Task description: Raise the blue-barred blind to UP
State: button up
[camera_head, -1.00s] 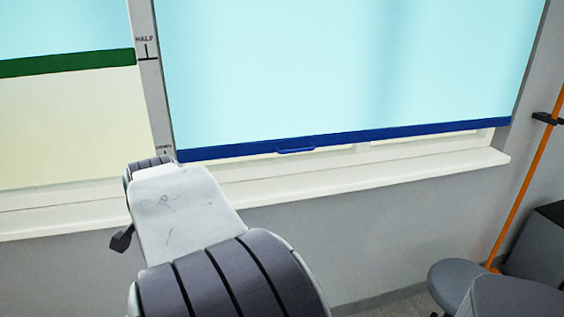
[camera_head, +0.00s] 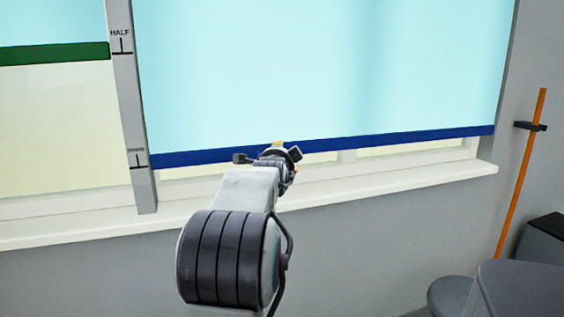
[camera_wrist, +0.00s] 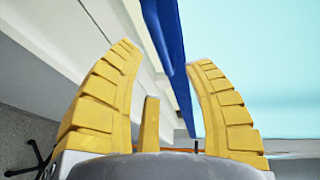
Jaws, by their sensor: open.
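The light blue blind (camera_head: 320,70) hangs low over the window, its dark blue bar (camera_head: 410,138) level with the lower mark, DOWN, on the post (camera_head: 128,110). My gripper (camera_head: 278,147) is in front of the bar, left of its middle, and hides the bar's handle in the head view. In the wrist view my gripper (camera_wrist: 165,55) is open, with yellow fingers spread on either side of the blue bar (camera_wrist: 172,60). The bar runs through the gap. I cannot tell whether a finger touches it or the handle.
A green-barred blind (camera_head: 55,54) hangs at the HALF mark on the left. A white sill (camera_head: 400,180) runs below the bar. An orange pole (camera_head: 520,180) with a dark clamp leans on the right, near grey round seats (camera_head: 450,295).

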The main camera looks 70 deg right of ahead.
jog(key=shift+x, duration=2.9)
jog(key=shift+f, duration=0.1)
grip_shut()
